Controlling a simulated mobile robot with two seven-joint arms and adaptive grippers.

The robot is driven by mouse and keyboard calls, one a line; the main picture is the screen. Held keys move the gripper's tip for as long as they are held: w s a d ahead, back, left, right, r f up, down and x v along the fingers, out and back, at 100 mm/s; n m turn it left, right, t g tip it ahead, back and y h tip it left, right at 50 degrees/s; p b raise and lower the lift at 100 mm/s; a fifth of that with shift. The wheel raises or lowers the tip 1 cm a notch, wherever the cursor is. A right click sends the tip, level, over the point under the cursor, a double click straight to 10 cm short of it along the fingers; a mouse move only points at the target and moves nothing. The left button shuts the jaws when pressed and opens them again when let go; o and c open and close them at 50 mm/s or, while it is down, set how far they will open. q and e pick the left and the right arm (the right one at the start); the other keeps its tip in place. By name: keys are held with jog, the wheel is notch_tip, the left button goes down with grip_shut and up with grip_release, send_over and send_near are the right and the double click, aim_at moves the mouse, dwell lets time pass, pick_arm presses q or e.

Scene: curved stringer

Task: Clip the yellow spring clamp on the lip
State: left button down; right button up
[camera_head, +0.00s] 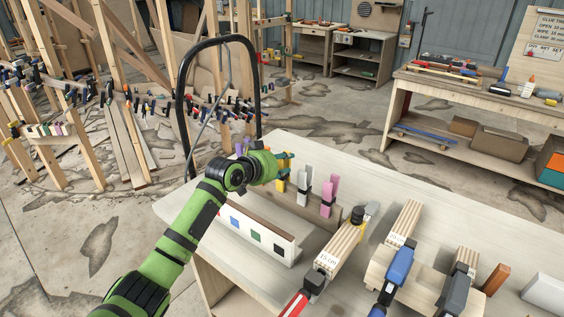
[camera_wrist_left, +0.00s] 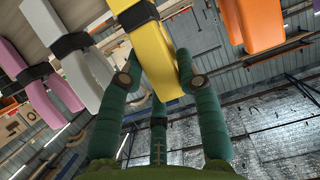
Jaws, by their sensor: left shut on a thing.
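The yellow spring clamp (camera_head: 281,184) stands in a row of clamps on the near bench. My left gripper (camera_head: 284,166) is at its upper part, and its teal fingers are closed around it. In the left wrist view the yellow clamp (camera_wrist_left: 152,45) sits between the fingers of my left gripper (camera_wrist_left: 158,85), with a black band across it. A curved line of many small clamps (camera_head: 200,106) runs along wooden strips and posts at the back left. I cannot tell which edge there is the lip. My right gripper is not in view.
Grey (camera_head: 304,186) and pink (camera_head: 329,195) clamps stand right beside the yellow one. A white box with coloured squares (camera_head: 257,236) is in front. Wood bundles with bar clamps (camera_head: 340,248) lie to the right. A black hoop (camera_head: 179,95) rises behind my arm.

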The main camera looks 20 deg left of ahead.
pick_arm(q)
jog(key=shift+f, duration=0.55)
jog(key=c, duration=0.8)
grip_release()
jog(key=shift+s, duration=0.1)
jog(key=v, duration=1.2)
